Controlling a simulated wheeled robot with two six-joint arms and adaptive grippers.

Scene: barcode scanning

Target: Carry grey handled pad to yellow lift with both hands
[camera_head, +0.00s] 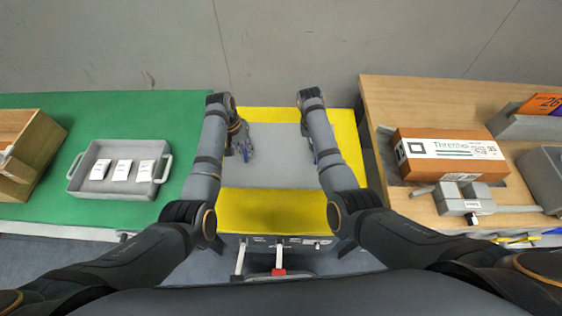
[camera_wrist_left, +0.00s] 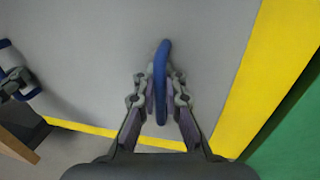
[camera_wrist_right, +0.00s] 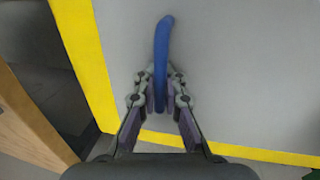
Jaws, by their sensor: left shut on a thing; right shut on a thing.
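The grey pad (camera_head: 277,166) lies flat over the yellow lift (camera_head: 262,211), whose yellow top shows along its front and back. I cannot tell whether the pad touches the lift. My left gripper (camera_head: 246,150) is over the pad's left part; in the left wrist view my left gripper (camera_wrist_left: 160,95) is shut on a blue handle (camera_wrist_left: 162,60). In the right wrist view my right gripper (camera_wrist_right: 160,92) is shut on another blue handle (camera_wrist_right: 163,40). In the head view the right gripper is mostly hidden behind my right arm.
A green table (camera_head: 100,112) on the left bears a grey tray (camera_head: 78,187) with white packets and a wooden box (camera_head: 42,155). A wooden table (camera_head: 420,95) on the right bears a brown carton (camera_head: 425,172) and a grey scanner-like device (camera_head: 472,206). A wall stands behind.

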